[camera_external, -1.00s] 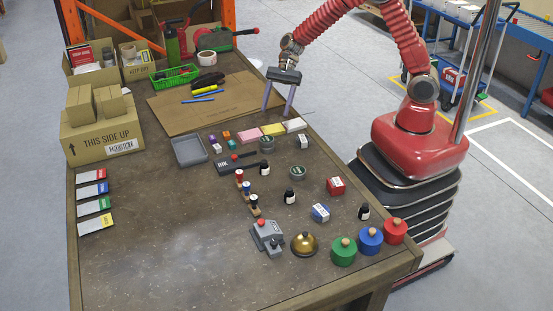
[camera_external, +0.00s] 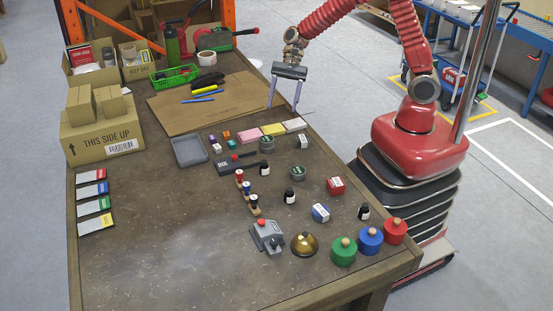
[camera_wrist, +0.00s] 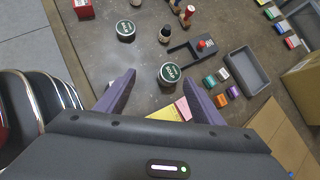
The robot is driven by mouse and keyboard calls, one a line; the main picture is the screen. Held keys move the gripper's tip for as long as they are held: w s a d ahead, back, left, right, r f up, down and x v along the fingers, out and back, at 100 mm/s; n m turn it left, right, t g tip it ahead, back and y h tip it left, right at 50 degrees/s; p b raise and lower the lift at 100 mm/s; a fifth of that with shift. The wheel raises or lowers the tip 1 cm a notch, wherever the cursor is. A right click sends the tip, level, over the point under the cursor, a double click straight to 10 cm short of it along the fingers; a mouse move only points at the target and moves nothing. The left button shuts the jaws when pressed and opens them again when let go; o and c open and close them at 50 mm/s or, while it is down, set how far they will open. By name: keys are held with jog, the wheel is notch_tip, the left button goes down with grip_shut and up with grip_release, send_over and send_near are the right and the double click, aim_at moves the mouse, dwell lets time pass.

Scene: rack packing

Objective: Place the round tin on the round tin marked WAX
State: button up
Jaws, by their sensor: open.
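Two small dark round tins with green-and-white lids stand upright and apart on the table. One tin (camera_external: 267,143) is close to the yellow and pink pads; it also shows in the wrist view (camera_wrist: 170,74). The other tin (camera_external: 298,173) is nearer the outside camera; it shows at the upper left of the wrist view (camera_wrist: 126,31). The lid lettering is too small to tell surely which says WAX. My gripper (camera_external: 283,108) is open and empty, above the table by the cardboard sheet. In the wrist view its fingers (camera_wrist: 159,76) are spread wide.
A white box (camera_external: 303,142) stands close beside the first tin. A grey tray (camera_external: 189,150) lies left. The table's front left is clear.

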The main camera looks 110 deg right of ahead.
jog(key=s+a+r+n+h, duration=0.3)
jog(key=s+a+r+n, duration=0.3)
jog(key=s+a+n, duration=0.3)
jog(key=s+a+r+n+h, duration=0.3)
jog(key=s+a+r+n, duration=0.4)
jog(key=s+n, duration=0.6)
jog(key=a+n, duration=0.2)
jog(key=shift+r+n, duration=0.3)
